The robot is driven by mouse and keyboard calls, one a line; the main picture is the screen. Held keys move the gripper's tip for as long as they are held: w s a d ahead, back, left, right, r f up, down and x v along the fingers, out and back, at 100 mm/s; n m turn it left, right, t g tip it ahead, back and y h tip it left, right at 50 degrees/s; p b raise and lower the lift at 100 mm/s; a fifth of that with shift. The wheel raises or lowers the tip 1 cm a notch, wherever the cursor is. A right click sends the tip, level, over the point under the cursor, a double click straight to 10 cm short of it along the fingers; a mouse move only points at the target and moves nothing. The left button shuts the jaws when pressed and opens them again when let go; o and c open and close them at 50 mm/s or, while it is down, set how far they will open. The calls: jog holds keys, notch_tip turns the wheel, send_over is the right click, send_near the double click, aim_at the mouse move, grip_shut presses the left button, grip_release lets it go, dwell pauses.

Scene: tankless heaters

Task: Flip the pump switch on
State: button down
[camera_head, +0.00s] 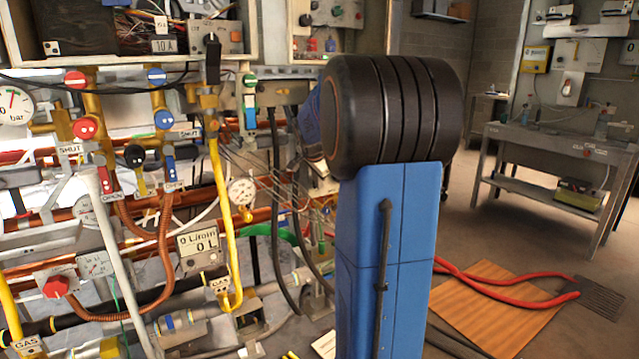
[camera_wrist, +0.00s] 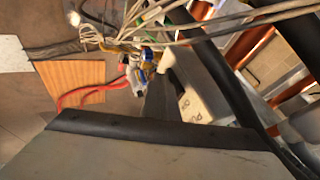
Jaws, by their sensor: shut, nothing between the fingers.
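A light grey box (camera_head: 232,38) sits at the upper left of the panel in the head view, beside a "10 A" label. A black handle (camera_head: 213,62) hangs down at its front; I cannot tell for sure whether this is the pump switch. The wrist view shows a pale box (camera_wrist: 200,105) with small dark marks, too small to read surely. A dark upright piece (camera_wrist: 158,98) stands against its left side. My gripper's fingers show in neither view; in the head view my blue and black arm hides the space behind it.
Pipes, valves and gauges (camera_head: 242,192) crowd the left. Loose pale wires (camera_wrist: 190,22) and thick black cables (camera_wrist: 225,75) lie close to the wrist camera. A grey workbench (camera_head: 560,140) stands at the back right. Red hoses (camera_head: 490,283) lie over an orange-brown mat (camera_head: 490,315).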

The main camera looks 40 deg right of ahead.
jog(key=shift+w+f, duration=0.15)
jog(key=shift+f, duration=0.2)
jog(key=shift+r, duration=0.2)
